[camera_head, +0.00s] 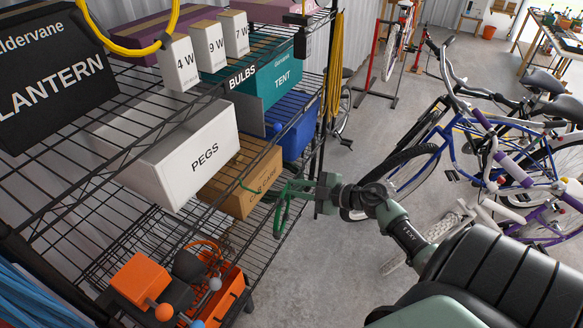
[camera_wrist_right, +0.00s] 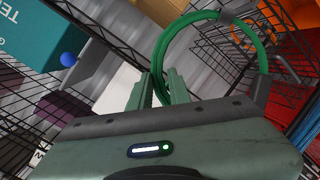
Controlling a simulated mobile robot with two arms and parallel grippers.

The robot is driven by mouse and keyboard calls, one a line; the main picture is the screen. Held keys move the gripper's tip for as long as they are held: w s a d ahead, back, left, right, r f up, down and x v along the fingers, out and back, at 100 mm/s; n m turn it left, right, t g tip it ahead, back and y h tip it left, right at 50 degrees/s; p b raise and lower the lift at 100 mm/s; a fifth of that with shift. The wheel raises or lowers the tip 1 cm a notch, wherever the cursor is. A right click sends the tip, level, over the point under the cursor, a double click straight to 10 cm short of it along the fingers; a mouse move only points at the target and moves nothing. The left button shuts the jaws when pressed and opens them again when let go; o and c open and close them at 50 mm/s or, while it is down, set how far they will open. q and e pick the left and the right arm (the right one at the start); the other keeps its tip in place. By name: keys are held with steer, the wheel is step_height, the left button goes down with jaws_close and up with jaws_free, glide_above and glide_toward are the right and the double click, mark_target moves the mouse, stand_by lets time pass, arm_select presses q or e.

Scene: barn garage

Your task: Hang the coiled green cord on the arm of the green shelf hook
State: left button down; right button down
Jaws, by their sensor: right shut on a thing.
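The coiled green cord (camera_head: 281,219) hangs as a narrow loop at the front of the wire shelf in the head view. In the right wrist view the cord (camera_wrist_right: 166,49) is a large ring with dark bands around it. My right gripper (camera_head: 303,189) is shut on the cord; its fingers (camera_wrist_right: 160,88) meet the ring's near side. My left gripper is not in view.
The wire shelf holds a white PEGS box (camera_head: 190,150), a cardboard box (camera_head: 262,172), a blue bin (camera_head: 298,135) and a teal tent box (camera_head: 262,82). Yellow cords hang at the upper left (camera_head: 128,48) and shelf end (camera_head: 335,65). Bicycles (camera_head: 470,150) stand right; floor between is clear.

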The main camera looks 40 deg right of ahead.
steer(key=shift+w, duration=0.3)
steer(key=shift+w+a, duration=0.1)
steer(key=shift+w, duration=0.15)
steer(key=shift+b+x, duration=0.4)
steer(key=shift+x, duration=0.5)
steer(key=b+x, duration=0.3)
steer(key=x, duration=0.5)
steer(key=shift+w+a+r, duration=0.25)
steer(key=shift+w+r, duration=0.05)
steer(key=shift+w, duration=0.15)
steer(key=shift+f, duration=0.1)
